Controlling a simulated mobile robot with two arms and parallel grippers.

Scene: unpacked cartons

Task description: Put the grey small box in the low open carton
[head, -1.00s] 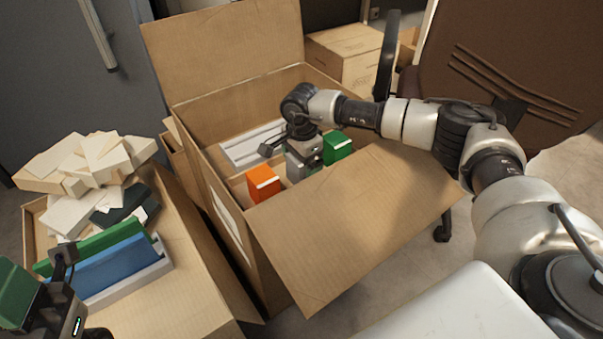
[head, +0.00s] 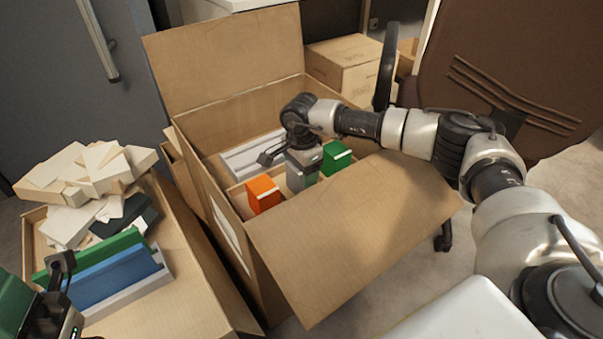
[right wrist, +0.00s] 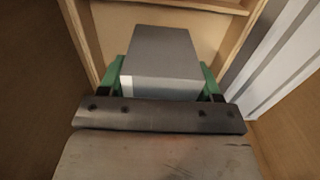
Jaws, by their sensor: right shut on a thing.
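The grey small box (head: 301,176) stands inside the tall open carton (head: 222,186), between an orange box (head: 263,193) and a green box (head: 336,157). My right gripper (head: 303,163) reaches down into this carton and is shut on the grey small box. In the right wrist view the grey small box (right wrist: 161,62) sits between the green fingers. The low open carton (head: 197,262) is at the left of the head view, apart from the right gripper. My left gripper (head: 50,300) is partly cut off at the lower left, and its jaws cannot be made out.
The low carton holds pale paper-like pieces (head: 85,180) heaped at the back, and blue (head: 115,276) and green pieces in a pale tray in front. The tall carton's flap (head: 350,235) sticks out toward me. A brown chair (head: 520,75) and closed carton (head: 345,65) stand behind.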

